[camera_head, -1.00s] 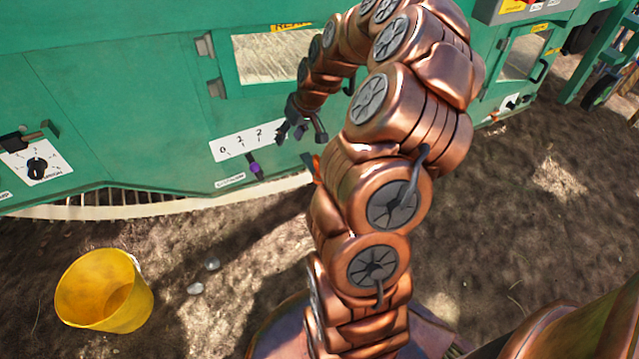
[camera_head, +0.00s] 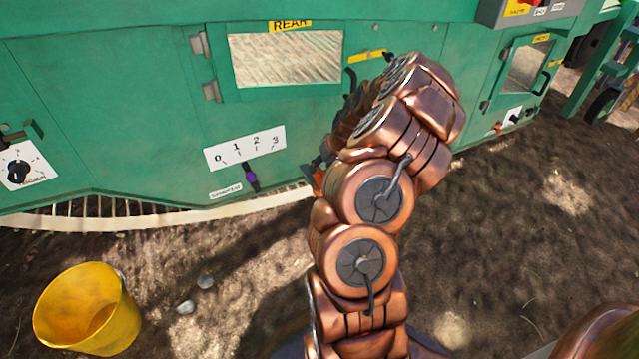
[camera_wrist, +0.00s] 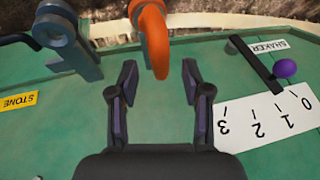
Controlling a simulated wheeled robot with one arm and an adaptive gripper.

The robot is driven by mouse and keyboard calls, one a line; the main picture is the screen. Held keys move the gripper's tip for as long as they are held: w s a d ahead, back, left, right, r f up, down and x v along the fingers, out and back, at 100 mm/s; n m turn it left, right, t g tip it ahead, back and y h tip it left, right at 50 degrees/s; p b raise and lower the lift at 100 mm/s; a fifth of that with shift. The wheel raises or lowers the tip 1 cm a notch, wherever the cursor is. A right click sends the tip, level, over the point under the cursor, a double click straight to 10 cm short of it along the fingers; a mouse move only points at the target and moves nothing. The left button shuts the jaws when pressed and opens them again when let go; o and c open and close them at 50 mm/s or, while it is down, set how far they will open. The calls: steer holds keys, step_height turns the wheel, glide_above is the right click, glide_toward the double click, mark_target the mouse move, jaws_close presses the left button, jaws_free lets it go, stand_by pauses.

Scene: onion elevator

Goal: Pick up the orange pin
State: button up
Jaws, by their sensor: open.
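The orange pin (camera_wrist: 151,38) shows in the wrist view as a rounded, curved orange piece at the top middle. In the wrist view my gripper (camera_wrist: 158,82) is open and empty, its two dark fingers spread to either side below the pin's tip. The pin's tip lies just beyond the fingertips, in line with the gap. In the head view a small bit of orange (camera_head: 319,178) shows at the left edge of my arm, by the green machine. The arm hides my gripper and most of that spot there.
The green machine wall (camera_head: 120,110) stands ahead. A grey bracket (camera_wrist: 66,38) sits left of the pin in the wrist view. A lever with a purple knob (camera_wrist: 285,68) and a numbered scale (camera_wrist: 262,120) are on the right. A yellow bucket (camera_head: 62,308) stands on the ground.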

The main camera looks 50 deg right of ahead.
mark_target(320, 169)
steer(key=x, duration=0.3)
steer(key=shift+f+b, duration=0.15)
steer(key=shift+b, duration=0.2)
steer(key=shift+c, duration=0.5)
jaws_close()
